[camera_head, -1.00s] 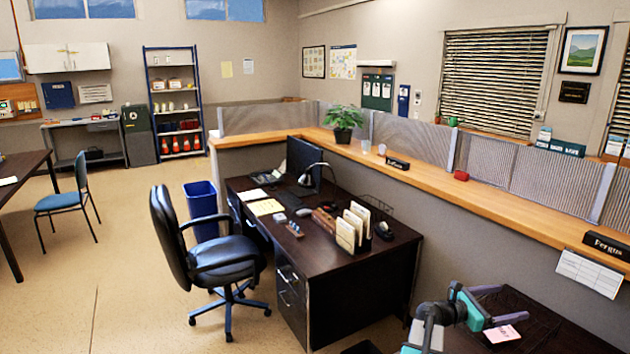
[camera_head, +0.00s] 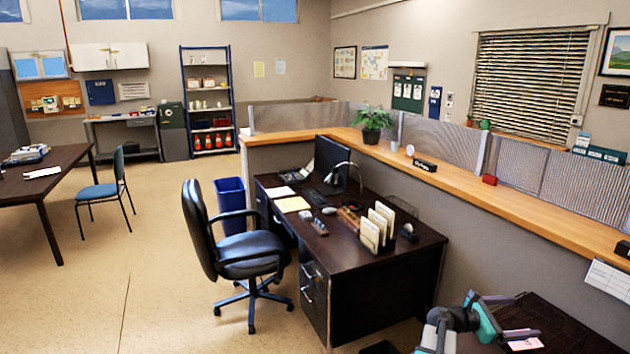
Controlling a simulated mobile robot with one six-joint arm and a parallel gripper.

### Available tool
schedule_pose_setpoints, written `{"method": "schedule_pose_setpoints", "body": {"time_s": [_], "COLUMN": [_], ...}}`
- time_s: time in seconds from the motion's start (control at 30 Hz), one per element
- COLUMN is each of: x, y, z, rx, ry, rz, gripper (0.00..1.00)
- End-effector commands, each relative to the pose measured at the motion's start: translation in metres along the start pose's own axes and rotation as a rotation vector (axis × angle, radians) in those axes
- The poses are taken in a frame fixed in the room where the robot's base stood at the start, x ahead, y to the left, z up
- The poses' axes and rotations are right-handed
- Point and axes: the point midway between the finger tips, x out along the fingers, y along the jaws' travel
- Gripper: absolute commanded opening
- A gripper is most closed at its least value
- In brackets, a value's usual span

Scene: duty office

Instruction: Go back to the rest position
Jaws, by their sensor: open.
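My gripper (camera_head: 512,315) is at the lower right, with its grey fingers apart and nothing visible between them. It hangs above or in front of a dark desk (camera_head: 575,330) at the bottom right, near a pink note (camera_head: 525,341). I cannot tell the exact height of the fingers over the desk. Part of my arm shows at the bottom edge, and the rest is out of view.
A dark desk (camera_head: 340,268) with papers, file holders and a monitor stands in the middle. An office chair (camera_head: 245,255) and blue bin (camera_head: 231,205) stand beside it. A wooden-topped partition (camera_head: 520,205) runs along the right. Floor (camera_head: 90,300) is clear at left.

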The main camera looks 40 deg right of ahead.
Motion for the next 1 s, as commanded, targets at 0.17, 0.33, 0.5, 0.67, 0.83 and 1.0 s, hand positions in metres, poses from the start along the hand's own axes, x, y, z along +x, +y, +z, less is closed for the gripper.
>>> {"method": "schedule_pose_setpoints", "body": {"time_s": [0.17, 0.33, 0.5, 0.67, 0.83, 1.0], "x": [-0.030, -0.078, -0.136, -0.193, -0.258, -0.325], "y": [0.015, 0.034, 0.050, 0.061, 0.066, 0.065], "z": [-0.022, -0.055, -0.092, -0.127, -0.161, -0.193], "rx": [0.085, 0.207, 0.336, 0.444, 0.544, 0.627], "ry": [0.068, 0.176, 0.305, 0.429, 0.562, 0.692], "rz": [0.016, 0.030, 0.026, 0.009, -0.028, -0.083], "gripper": [0.84, 0.84, 0.84, 0.84, 0.84, 0.84]}}
